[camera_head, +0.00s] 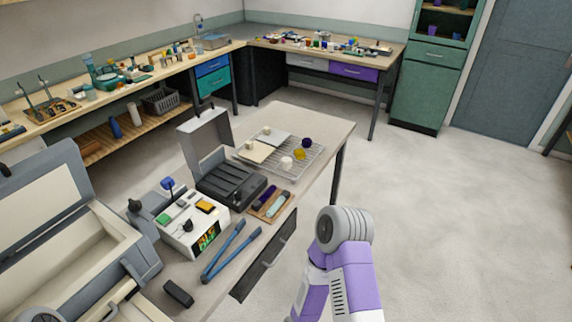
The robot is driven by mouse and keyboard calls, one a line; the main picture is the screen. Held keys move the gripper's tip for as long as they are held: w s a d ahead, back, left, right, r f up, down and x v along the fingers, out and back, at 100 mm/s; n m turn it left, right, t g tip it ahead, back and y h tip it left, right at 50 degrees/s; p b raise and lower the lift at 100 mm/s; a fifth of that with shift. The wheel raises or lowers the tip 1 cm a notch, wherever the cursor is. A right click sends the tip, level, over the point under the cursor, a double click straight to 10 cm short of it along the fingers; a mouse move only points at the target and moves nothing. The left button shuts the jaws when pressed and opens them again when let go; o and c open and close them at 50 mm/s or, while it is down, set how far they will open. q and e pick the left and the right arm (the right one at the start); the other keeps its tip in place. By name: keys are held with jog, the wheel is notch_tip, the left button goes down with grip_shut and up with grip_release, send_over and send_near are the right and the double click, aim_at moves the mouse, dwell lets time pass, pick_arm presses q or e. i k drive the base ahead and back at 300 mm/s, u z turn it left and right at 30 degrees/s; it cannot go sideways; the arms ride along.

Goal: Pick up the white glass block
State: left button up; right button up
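A small white lump (287,163), which may be the white glass block, sits on a wire rack (306,166) at the far end of the near table. Two more small whitish pieces, one at the back (266,131) and one at the left (250,144), rest on flat pale plates on the same rack; I cannot tell which one is the block. A purple piece (306,143) and a yellow piece (299,154) are beside the white lump. My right arm, purple and white, rises at the lower middle, right of the table. Neither gripper shows.
On the near table (322,123) are an open dark case (228,182), a white device (190,226), blue-handled long tongs (231,252) and a wooden tray (286,206). A large grey open-lidded box (60,240) stands at left. Open floor (450,210) lies at right.

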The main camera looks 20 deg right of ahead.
aim_at(286, 162)
jog(key=u, duration=2.95)
jog(key=k, duration=1.85)
jog(key=z, duration=1.95)
jog(key=i, duration=0.5)
